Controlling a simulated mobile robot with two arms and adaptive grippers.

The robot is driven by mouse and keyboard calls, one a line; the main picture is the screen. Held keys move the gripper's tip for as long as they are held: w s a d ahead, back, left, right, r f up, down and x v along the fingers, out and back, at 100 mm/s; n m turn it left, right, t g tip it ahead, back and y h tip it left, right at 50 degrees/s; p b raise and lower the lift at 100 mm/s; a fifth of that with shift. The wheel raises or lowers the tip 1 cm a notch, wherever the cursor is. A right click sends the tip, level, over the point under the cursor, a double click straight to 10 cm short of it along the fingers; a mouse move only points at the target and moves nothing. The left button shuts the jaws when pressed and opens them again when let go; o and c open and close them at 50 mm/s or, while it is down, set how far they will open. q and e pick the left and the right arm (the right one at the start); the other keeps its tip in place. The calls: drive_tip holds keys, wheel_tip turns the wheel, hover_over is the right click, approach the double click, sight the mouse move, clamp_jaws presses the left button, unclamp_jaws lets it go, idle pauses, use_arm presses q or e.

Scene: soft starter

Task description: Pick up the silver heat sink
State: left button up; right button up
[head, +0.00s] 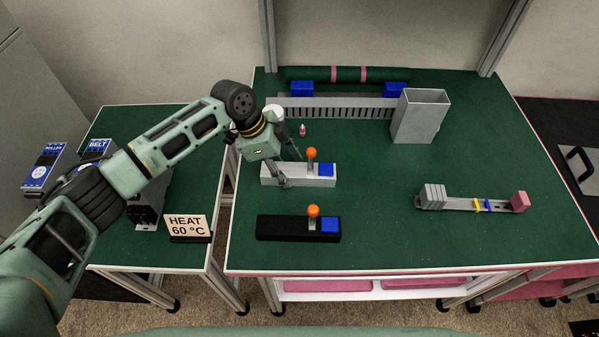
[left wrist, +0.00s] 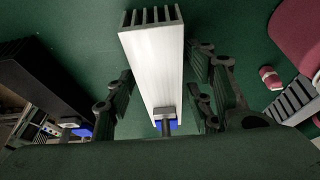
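The silver heat sink (head: 310,179) lies on the green table in the head view, with an orange knob (head: 312,153) and a blue block (head: 326,170) towards its right end. In the left wrist view the silver heat sink (left wrist: 155,65) runs between the fingers, with dark fins at its far end. My left gripper (head: 291,171) is open over its left part, one finger on each long side. In the left wrist view gaps show between the fingers and the bar. My right gripper is not in view.
A black heat sink (head: 275,230) with an orange knob lies just in front. A grey open box (head: 418,118) and slotted rail (head: 345,108) stand behind. A grey slide with a pink block (head: 520,202) lies right. A "HEAT 60 °C" sign (head: 186,226) stands on the left table.

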use_arm(q)
drive_tip(key=c, duration=1.1)
drive_tip(key=shift+o, duration=0.2)
drive_tip(key=shift+r, duration=0.1)
drive_tip(key=shift+r, duration=0.45)
wheel_tip(320, 180, up, 3)
drive_tip(key=shift+d+f+b, duration=0.1)
drive_tip(key=shift+f+b, duration=0.05)
drive_tip(key=shift+b, duration=0.6)
drive_tip(key=s+d+r+b, duration=0.2)
drive_tip(key=s+d+r, duration=0.3)
drive_tip(key=d, duration=0.5)
wheel_tip(320, 180, up, 2)
drive_tip(key=shift+s+d+r, duration=0.15)
drive_tip(key=p, duration=0.3)
hover_over(293, 169)
drive_tip(key=a, duration=0.2)
drive_tip(key=shift+a, duration=0.1)
